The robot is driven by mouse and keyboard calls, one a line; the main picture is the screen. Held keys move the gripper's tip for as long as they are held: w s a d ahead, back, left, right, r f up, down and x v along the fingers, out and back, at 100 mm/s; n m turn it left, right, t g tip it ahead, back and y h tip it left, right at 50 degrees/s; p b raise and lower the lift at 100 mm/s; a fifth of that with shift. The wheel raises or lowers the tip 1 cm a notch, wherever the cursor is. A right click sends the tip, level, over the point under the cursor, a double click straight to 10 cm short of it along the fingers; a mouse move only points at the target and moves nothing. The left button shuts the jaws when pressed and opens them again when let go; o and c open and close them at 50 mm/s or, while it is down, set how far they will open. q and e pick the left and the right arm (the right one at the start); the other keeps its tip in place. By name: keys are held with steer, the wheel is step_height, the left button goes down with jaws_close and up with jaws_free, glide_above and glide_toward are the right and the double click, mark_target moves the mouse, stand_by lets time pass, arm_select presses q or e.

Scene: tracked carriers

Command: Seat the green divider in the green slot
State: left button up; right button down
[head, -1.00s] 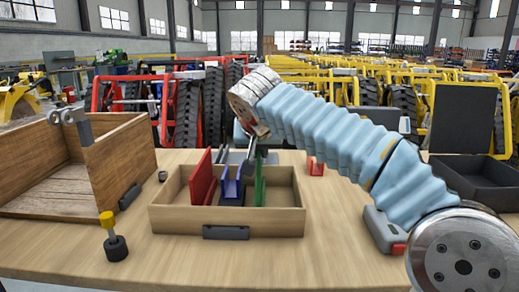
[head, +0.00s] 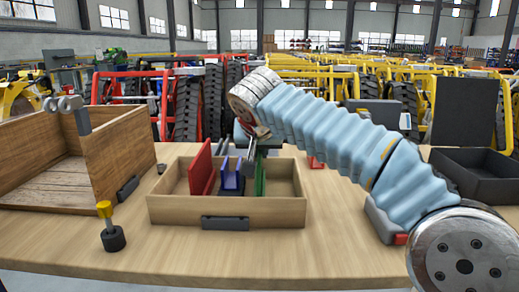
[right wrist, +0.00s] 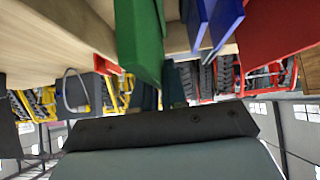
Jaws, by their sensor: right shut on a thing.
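The green divider (head: 260,178) stands upright at the right of the blue piece in the wooden tray. Its lower edge is hidden by the tray's front wall. My right gripper (head: 249,150) is shut on the divider's upper part, partly hidden by its own wrist. In the right wrist view the green divider (right wrist: 140,38) extends from between the fingertips. I cannot make out the green slot, nor whether the divider touches the tray floor. A blue piece (head: 232,182) and a tilted red divider (head: 202,170) stand to its left. My left gripper is not seen.
The wooden tray (head: 170,210) has a dark front handle and free space at its right. A wooden crate (head: 115,160) stands left, a yellow-topped knob (head: 105,209) in front. A black bin (head: 485,180) stands right. A small red piece (head: 315,162) lies behind the tray.

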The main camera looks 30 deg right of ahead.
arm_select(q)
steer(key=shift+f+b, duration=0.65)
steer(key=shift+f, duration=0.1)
arm_select(e)
steer(key=shift+f, duration=0.8)
steer(key=c, duration=1.1)
jaws_free()
arm_select(q)
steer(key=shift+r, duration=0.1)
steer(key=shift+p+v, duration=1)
steer(key=shift+p, duration=0.05)
arm_select(e)
steer(key=v, duration=1.4)
